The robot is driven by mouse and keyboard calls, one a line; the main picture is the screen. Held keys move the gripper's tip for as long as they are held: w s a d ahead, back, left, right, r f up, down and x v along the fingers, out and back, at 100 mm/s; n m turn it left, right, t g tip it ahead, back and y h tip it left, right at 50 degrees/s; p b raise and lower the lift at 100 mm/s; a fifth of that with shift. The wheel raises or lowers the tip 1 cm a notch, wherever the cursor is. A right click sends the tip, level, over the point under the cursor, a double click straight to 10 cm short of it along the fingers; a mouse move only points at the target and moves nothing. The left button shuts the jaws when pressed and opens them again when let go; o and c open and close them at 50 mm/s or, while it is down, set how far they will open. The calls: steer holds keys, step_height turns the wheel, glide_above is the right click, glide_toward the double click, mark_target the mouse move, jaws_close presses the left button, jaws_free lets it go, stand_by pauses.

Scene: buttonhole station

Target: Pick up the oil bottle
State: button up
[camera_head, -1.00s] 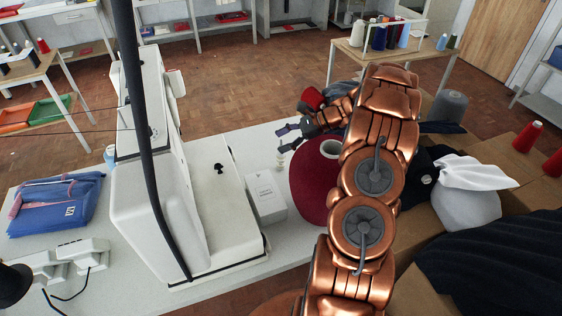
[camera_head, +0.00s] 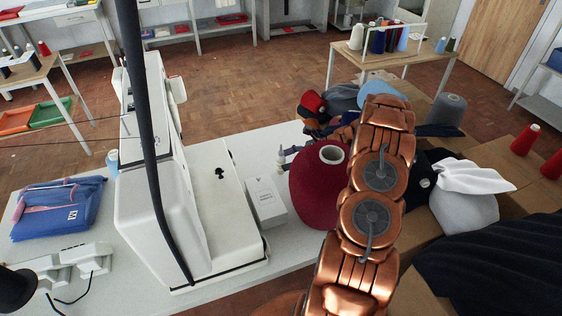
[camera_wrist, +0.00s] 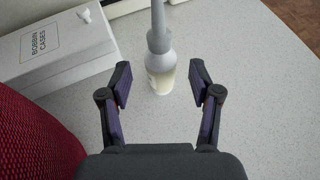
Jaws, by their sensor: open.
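The oil bottle (camera_wrist: 160,68) stands upright on the light speckled table in the wrist view. In the head view the oil bottle (camera_head: 281,158) is a small pale shape right of the sewing machine. My gripper (camera_head: 287,160) is beside it there, partly hidden by the red cone.
A white bobbin cases box (camera_wrist: 62,50) lies left of the bottle. A large dark red thread cone (camera_head: 318,190) stands close to my gripper. The white sewing machine (camera_head: 180,200) is at left. Bare table lies right of the bottle in the wrist view.

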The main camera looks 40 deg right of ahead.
mark_target(281, 162)
steer(key=shift+p+x, duration=0.45)
steer(key=shift+x, duration=1.05)
jaws_close()
